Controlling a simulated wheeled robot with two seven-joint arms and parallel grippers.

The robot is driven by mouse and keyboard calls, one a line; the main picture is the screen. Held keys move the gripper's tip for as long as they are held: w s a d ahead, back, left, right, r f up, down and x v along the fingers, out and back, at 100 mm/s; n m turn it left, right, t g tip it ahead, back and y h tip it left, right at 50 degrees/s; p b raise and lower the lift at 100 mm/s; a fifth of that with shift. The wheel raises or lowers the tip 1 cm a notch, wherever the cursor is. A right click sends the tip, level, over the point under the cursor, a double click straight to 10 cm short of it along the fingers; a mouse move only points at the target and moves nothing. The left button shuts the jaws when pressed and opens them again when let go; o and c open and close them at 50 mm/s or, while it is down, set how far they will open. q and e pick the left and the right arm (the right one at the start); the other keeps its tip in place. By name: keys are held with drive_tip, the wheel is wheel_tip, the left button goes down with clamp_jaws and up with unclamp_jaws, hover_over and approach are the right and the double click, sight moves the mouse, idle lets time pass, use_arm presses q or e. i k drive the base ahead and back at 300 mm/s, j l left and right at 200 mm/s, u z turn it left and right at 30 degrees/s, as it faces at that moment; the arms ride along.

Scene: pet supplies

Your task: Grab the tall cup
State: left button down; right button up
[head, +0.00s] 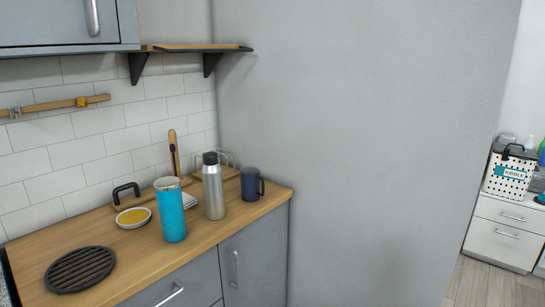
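A tall blue tumbler (171,212) with a pale rim stands upright on the wooden counter (120,265), near its front edge. A tall silver bottle (213,187) with a dark cap stands upright just right of it and slightly behind. A shorter dark blue mug (250,185) with its handle to the right stands near the counter's right end. Neither of my grippers shows in the head view.
A black round trivet (80,269) lies at the front left of the counter. A small bowl with yellow contents (133,217) sits left of the tumbler. A wooden shelf (190,47) hangs above. A white dotted basket (508,175) stands on drawers far right.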

sight(168, 190)
drive_tip(key=i+l+u, duration=0.25)
drive_tip(key=i, duration=0.25)
drive_tip(key=i+l+u, duration=0.3)
drive_tip(key=i+l, duration=0.2)
